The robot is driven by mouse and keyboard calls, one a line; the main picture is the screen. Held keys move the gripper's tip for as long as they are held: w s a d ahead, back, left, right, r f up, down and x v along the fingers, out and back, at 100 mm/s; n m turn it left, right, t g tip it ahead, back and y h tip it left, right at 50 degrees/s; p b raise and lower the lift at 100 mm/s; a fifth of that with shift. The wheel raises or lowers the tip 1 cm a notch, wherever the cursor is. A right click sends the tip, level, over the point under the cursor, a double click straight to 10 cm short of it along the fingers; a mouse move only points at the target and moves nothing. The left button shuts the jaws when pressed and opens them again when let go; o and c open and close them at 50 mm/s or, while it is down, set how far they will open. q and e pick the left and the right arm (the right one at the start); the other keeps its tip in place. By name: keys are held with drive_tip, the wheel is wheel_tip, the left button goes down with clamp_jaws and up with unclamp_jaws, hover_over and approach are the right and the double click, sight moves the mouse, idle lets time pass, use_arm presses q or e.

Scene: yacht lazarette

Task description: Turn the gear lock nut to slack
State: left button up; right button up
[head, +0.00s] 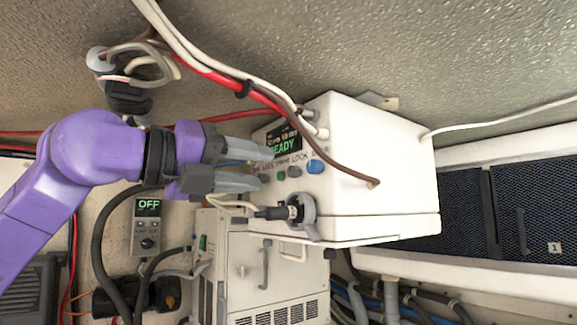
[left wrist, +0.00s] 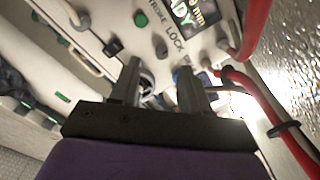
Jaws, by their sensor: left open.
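The white box (head: 375,165) carries a front panel with a lit READY display (head: 284,141), a green button (head: 280,176), a small dark knob (head: 294,171) and a blue knob (head: 315,167). LOCK lettering is on the panel, but I cannot tell for sure which part is the gear lock nut. My left gripper (head: 263,167) is open and points at the panel, with its fingertips close to the controls. In the left wrist view, a round metallic part (left wrist: 147,79) shows between the fingers, and something blue is partly hidden by the right finger. My right gripper is not in view.
A black plug in a grey ring (head: 301,211) sits low on the panel, near my fingers. Red and white cables (head: 232,82) hang above and across the box. A small grey unit reading OFF (head: 147,222) is on the wall below my arm.

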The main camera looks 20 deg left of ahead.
sight(290, 170)
use_arm(q)
drive_tip(key=p+x, duration=0.2)
drive_tip(key=x, duration=0.4)
drive_tip(key=shift+w+a, duration=0.2)
drive_tip(key=shift+w, duration=0.05)
drive_tip(key=shift+s, duration=0.3)
drive_tip(key=shift+s+r, duration=0.15)
drive_tip(key=shift+s, duration=0.2)
drive_tip(key=shift+c, duration=0.9)
drive_tip(key=shift+s+d, duration=0.1)
drive_tip(key=shift+s, duration=0.05)
drive_tip(key=c, duration=0.5)
clamp_jaws()
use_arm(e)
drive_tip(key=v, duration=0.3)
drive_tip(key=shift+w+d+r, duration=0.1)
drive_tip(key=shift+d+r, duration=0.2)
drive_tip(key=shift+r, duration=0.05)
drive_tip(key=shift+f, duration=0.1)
